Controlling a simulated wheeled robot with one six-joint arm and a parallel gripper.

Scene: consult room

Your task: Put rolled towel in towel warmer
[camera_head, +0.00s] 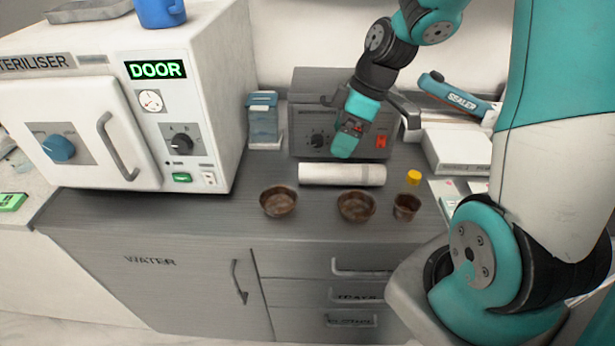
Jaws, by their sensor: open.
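A white rolled towel (342,174), a long cylinder with a band near its right end, lies sideways on the grey counter behind the small brown bowls. Behind it stands a grey box with a black dial and a red switch, which looks like the towel warmer (302,112). Its inside cannot be seen. My gripper (345,150) hangs in front of the box, pointing down, just above and behind the middle of the towel. It is open and appears empty. My arm hides part of the box's front, and the fingertips are hard to make out.
Brown bowls (279,202) stand along the counter's (180,208) front edge, with a yellow-capped item (413,177) to their right. A white steriliser (213,95) fills the left. A blue-and-white container (263,120) stands beside the box. A sealer (460,98) and white box (463,150) crowd the right.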

